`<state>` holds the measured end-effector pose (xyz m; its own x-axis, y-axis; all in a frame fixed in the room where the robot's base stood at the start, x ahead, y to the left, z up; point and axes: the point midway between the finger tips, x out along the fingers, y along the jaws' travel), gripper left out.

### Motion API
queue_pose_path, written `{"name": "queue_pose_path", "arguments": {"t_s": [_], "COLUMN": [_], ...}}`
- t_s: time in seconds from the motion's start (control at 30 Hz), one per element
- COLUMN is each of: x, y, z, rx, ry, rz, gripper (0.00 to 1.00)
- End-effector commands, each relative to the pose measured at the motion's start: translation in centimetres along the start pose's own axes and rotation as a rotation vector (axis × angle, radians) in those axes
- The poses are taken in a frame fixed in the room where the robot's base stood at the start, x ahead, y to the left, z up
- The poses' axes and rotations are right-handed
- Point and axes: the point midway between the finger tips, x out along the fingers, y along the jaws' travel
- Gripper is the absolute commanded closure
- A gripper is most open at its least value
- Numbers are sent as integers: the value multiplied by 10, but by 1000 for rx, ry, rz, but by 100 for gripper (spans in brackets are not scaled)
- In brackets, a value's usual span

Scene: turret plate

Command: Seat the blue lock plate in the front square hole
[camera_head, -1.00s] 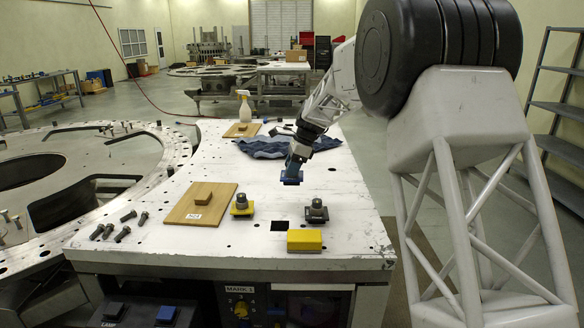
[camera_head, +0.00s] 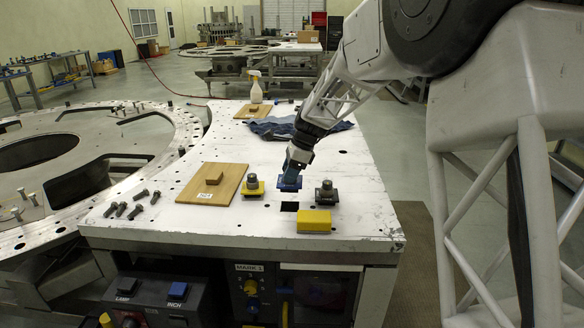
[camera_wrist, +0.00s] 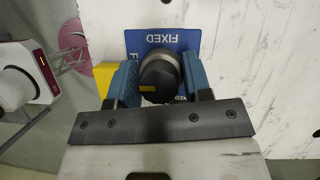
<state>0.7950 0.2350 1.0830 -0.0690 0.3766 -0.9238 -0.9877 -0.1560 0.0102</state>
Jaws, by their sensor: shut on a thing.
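The blue lock plate (camera_head: 289,185) hangs from my gripper (camera_head: 291,170), just behind the front square hole (camera_head: 289,206) in the head view. In the wrist view my blue fingers (camera_wrist: 160,85) are shut on the plate's dark round knob. The plate (camera_wrist: 160,38), lettered FIXED, looks roughly square to the fingers there. The dark square hole is open and empty in the part I see. I cannot tell how high the plate is above the white table. The hole cannot be made out in the wrist view.
A yellow block (camera_head: 314,221) lies beside the hole at its front right. A yellow plate with a knob (camera_head: 253,188) stands to the left, a dark one (camera_head: 326,194) to the right. A wooden board (camera_head: 212,183) and loose bolts (camera_head: 130,205) lie further left. A blue cloth (camera_head: 275,129) lies behind.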

Motion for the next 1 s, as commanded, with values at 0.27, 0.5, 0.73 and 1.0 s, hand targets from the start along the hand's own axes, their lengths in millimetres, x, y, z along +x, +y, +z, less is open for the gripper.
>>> {"name": "queue_pose_path", "arguments": {"t_s": [0.27, 0.5, 0.73, 1.0], "x": [0, 4, 16, 33], "y": [0, 0, 0, -1], "z": [0, -2, -7, -14], "rx": [0, 0, 0, 1], "ry": [0, 0, 0, 0], "rz": [0, 0, 1, 1], "gripper": [86, 86, 86, 87]}}
